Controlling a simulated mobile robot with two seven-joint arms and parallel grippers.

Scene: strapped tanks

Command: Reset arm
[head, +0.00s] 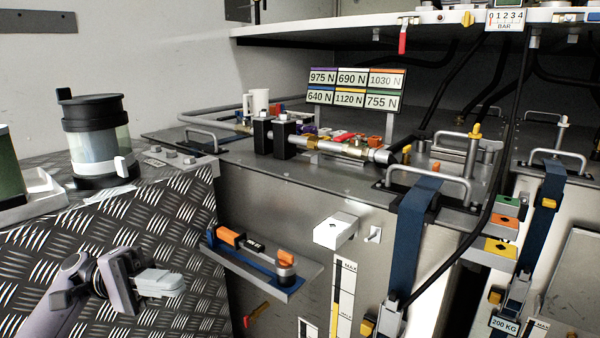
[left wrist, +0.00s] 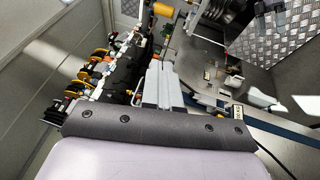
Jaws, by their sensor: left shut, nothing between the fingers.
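My left gripper (head: 160,282) is at the lower left of the head view, in front of the diamond-plate surface. Its pale fingers are shut with nothing between them, and they touch no object. In the left wrist view the shut fingers (left wrist: 160,83) point up the picture, with blurred equipment beyond them. My right gripper is not in either view. The strapped tanks stand at the right of the head view, with a blue strap (head: 410,245) over the nearer one and a second blue strap (head: 545,215) farther right.
A small shelf (head: 300,288) holding an orange-and-black tool (head: 232,238) juts out right of my left gripper. A dark-lidded canister (head: 95,140) stands on the diamond-plate bench (head: 150,215). A label board (head: 355,90) and a metal cylinder (head: 345,148) sit on the tank top.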

